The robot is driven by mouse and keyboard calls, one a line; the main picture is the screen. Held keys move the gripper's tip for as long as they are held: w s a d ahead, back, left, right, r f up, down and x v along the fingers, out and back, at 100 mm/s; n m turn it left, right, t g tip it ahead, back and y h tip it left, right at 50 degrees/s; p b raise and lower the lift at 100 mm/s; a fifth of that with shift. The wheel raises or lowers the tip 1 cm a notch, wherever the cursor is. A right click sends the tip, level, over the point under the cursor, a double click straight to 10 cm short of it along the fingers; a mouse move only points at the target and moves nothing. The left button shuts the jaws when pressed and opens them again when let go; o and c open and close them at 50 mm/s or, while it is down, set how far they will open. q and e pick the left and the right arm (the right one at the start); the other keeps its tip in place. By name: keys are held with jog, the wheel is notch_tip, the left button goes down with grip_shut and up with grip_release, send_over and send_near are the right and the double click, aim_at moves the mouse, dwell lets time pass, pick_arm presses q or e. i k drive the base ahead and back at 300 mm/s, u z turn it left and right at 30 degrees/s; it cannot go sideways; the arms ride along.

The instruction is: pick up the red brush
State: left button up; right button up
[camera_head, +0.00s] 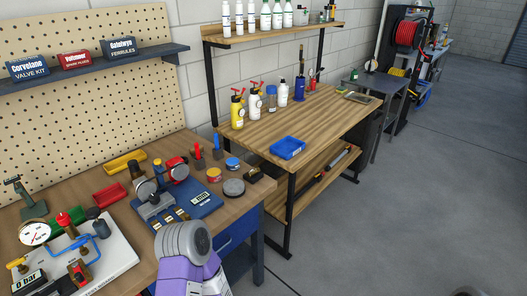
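I cannot pick out a red brush with certainty at this size. A small upright red-handled item (198,151) stands at the back right of the left workbench, beside a similar blue-handled item (216,145). A purple and grey part of my arm (187,258) shows at the bottom, in front of the workbench edge. Neither gripper's fingers are in view.
The left workbench (245,201) is crowded with a blue device (197,199), red tray (110,195), yellow tray (125,162) and gauge plate (112,259). Spray bottles (237,111) and a blue bin (288,148) stand on the wooden table.

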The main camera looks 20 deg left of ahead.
aim_at(196, 145)
jog(key=z, duration=0.65)
jog(key=i, duration=1.75)
jog(key=u, duration=1.9)
